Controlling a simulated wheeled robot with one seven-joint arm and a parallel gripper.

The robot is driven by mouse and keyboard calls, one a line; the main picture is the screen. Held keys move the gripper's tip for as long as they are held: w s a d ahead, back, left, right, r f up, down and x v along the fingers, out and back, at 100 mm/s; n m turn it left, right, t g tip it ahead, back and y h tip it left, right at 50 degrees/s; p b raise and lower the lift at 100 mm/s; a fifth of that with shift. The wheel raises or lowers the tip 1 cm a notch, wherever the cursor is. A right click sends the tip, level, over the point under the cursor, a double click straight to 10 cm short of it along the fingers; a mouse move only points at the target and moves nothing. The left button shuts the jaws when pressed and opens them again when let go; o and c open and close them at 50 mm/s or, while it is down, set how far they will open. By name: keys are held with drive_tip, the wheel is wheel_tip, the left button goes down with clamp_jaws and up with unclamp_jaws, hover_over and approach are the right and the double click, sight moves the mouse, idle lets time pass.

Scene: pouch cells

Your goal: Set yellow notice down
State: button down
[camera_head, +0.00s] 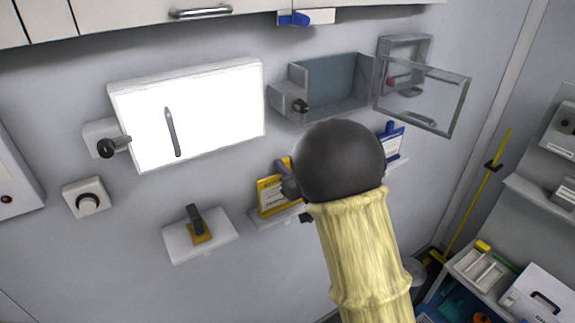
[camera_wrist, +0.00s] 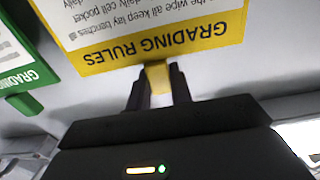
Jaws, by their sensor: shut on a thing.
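The yellow notice (camera_head: 267,197) is a white sheet in a yellow frame. In the wrist view the yellow notice (camera_wrist: 150,25) reads "GRADING RULES" upside down. My gripper (camera_wrist: 158,82) is shut on the yellow tab at its edge. In the head view my gripper (camera_head: 288,186) is partly hidden behind my arm's dark round joint, which also covers the right side of the notice. The notice stands close to the wall over a pale ledge (camera_head: 262,221); I cannot tell whether it touches the ledge.
A green notice (camera_wrist: 42,75) is beside the yellow one in the wrist view. A blue notice (camera_head: 393,146) stands right of my arm.

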drive_tip(key=c, duration=1.3)
unclamp_jaws()
drive_tip(key=shift+o, duration=0.2)
drive_tip(key=shift+r+p, duration=0.2)
drive_tip(key=shift+p, duration=0.1)
drive_tip(key=b+v, duration=0.5)
drive_tip(key=v, duration=0.7)
drive_tip(key=shift+f, duration=0.15)
